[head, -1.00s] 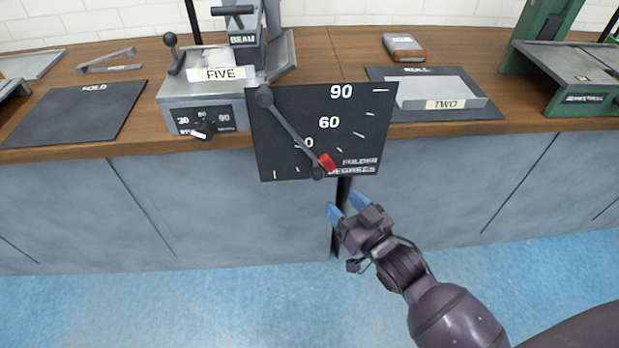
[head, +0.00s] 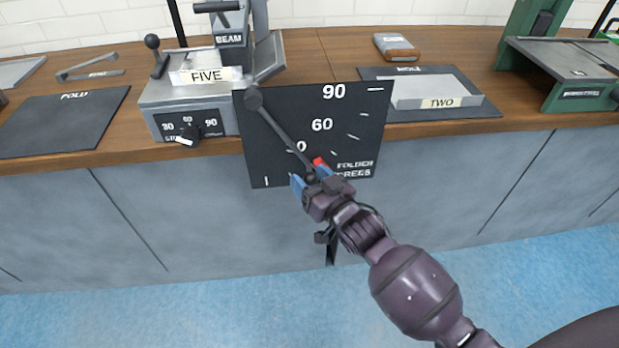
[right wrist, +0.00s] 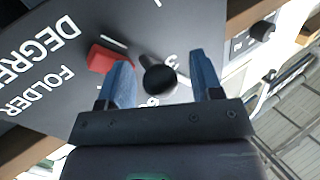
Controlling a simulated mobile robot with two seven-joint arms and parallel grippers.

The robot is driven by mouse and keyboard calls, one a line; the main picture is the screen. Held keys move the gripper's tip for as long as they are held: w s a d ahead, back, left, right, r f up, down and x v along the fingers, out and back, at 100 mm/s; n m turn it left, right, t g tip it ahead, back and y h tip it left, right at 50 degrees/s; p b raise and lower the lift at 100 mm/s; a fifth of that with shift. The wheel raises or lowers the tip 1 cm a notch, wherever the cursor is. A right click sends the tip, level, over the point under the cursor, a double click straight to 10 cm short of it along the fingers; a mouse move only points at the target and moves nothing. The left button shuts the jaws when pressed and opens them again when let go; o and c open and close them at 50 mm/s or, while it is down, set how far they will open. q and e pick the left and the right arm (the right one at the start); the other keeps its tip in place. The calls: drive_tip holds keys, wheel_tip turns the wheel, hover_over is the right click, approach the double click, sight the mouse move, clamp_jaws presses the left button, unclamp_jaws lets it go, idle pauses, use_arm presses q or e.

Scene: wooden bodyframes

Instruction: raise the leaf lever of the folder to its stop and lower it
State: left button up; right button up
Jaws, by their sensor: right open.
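The leaf lever (head: 283,133) is a thin dark bar on the black degree board (head: 265,150) of the folder (head: 190,118). It slopes from a round pivot at the board's upper left down to a dark ball knob at the lower edge. The knob (right wrist: 160,80) shows in the right wrist view. My right gripper (head: 310,178) is open, with its blue fingers (right wrist: 161,62) on either side of the knob. I cannot tell whether they touch it. A red marker (head: 319,162) is close to the knob. My left gripper is out of view.
A small dial (head: 186,133) is on the folder's front, and a FIVE-labelled piece (head: 205,77) lies on the folder. A black mat (head: 62,122) lies left, and a TWO-labelled tray (head: 437,92) right. The space before the grey cabinet (head: 180,220) is free.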

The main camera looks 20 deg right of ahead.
drive_tip(key=shift+w, duration=0.1)
drive_tip(key=shift+c, duration=0.4)
clamp_jaws()
drive_tip(key=shift+w+a+f+m, duration=0.15)
drive_tip(key=shift+a+f+m, duration=0.3)
drive_tip(key=shift+a, duration=0.25)
drive_tip(key=w+a+f+m+t+b, duration=0.1)
drive_tip(key=w+a+m+t+b, duration=0.1)
drive_tip(key=a+m, duration=0.3)
drive_tip(key=a+t, duration=0.1)
drive_tip(key=a, duration=0.2)
drive_tip(key=shift+w+a+f+h, duration=0.25)
drive_tip(key=shift+h, duration=0.05)
drive_tip(key=shift+o, duration=0.4)
unclamp_jaws()
drive_tip(key=shift+a, duration=0.25)
